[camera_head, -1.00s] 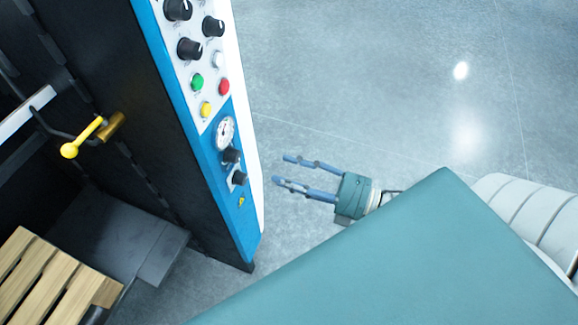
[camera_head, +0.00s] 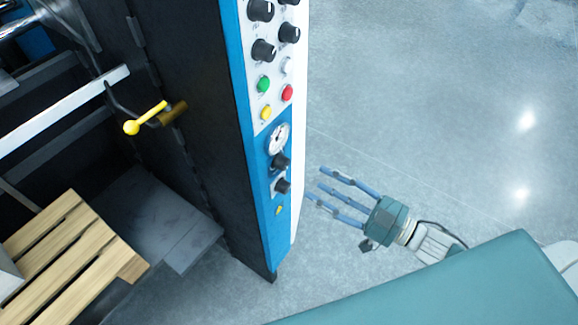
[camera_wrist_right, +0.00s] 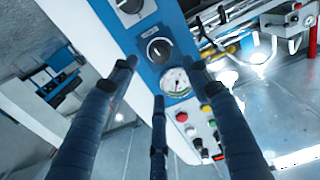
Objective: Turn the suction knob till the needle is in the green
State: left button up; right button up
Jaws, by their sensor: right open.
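The control panel's lower blue part carries a round white gauge (camera_head: 278,139) with two black knobs below it, an upper knob (camera_head: 280,161) and a lower knob (camera_head: 282,186). Labels are too small to tell which is the suction knob. My right gripper (camera_head: 316,184) is open and empty, right of the knobs, its three fingers pointing at the panel. In the right wrist view, the gauge (camera_wrist_right: 176,83) and the nearer knob (camera_wrist_right: 159,50) show between the spread fingers (camera_wrist_right: 160,76), apart from them. The needle's position cannot be read. My left gripper is out of view.
Above the gauge are yellow (camera_head: 266,112), green (camera_head: 264,84) and red (camera_head: 287,93) buttons and more black knobs. A yellow-handled lever (camera_head: 147,117) and a slatted wooden pallet (camera_head: 70,245) are left of the dark cabinet. Open floor lies to the right.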

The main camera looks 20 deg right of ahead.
aim_at(286, 166)
jog(key=p+x, duration=0.2)
jog(key=x, duration=0.7)
jog(key=shift+w+r, duration=0.1)
jog(key=shift+r, duration=0.05)
jog(key=shift+w+a+p, duration=0.3)
jog(key=shift+w+a, duration=0.2)
jog(key=shift+c, duration=0.5)
